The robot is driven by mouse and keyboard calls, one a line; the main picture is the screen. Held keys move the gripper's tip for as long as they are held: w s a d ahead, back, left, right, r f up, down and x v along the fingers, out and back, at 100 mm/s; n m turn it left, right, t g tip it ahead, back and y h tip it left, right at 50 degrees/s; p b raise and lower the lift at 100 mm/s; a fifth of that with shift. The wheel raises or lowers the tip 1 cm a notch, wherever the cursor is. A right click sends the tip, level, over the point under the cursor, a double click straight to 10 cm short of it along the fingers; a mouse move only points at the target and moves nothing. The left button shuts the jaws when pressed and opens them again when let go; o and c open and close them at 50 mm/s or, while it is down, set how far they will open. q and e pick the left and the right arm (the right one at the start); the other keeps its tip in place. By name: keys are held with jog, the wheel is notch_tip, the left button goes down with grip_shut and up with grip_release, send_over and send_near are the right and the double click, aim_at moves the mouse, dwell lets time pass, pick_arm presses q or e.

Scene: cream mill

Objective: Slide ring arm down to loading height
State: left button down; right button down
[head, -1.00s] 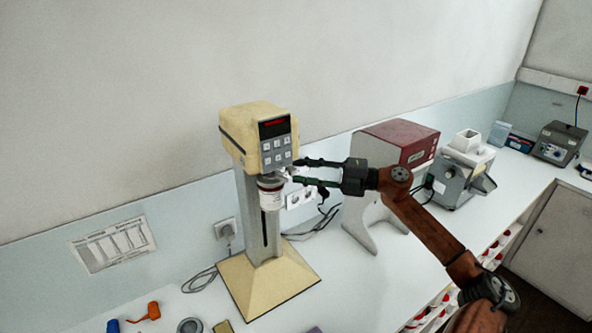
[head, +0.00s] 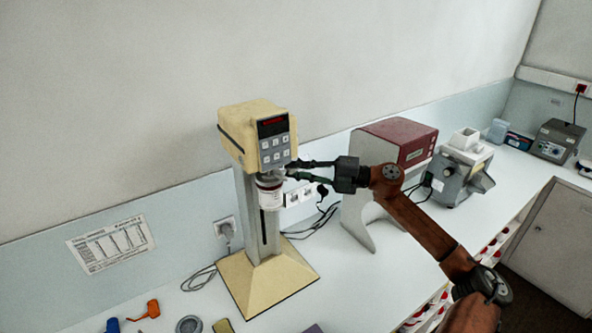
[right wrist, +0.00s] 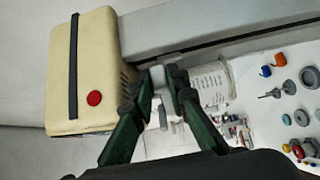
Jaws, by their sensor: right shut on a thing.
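The cream mill (head: 252,140) stands on the bench, with a cream head on a grey column (head: 246,205) and a cream base plate (head: 268,283). A white jar (head: 270,197) hangs below the head in front of the column; the ring arm around its top is partly hidden. My right gripper (head: 290,171) reaches in from the right, just under the head. In the right wrist view its fingers (right wrist: 167,82) are shut on a small pale piece of the ring arm (right wrist: 158,80) beside the jar (right wrist: 211,84). My left gripper is not in view.
A red-topped grey machine (head: 397,140) and a smaller grey device (head: 457,175) stand to the right. Wall sockets and cables (head: 318,215) lie behind the mill. Small orange (head: 150,310) and blue parts lie at the front left.

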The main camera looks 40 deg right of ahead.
dwell(0.4)
notch_tip(320, 180, down, 3)
jog(key=shift+r, duration=0.15)
jog(key=c, duration=1.9)
grip_release()
jog(key=v, duration=1.2)
jog(key=shift+r, duration=0.1)
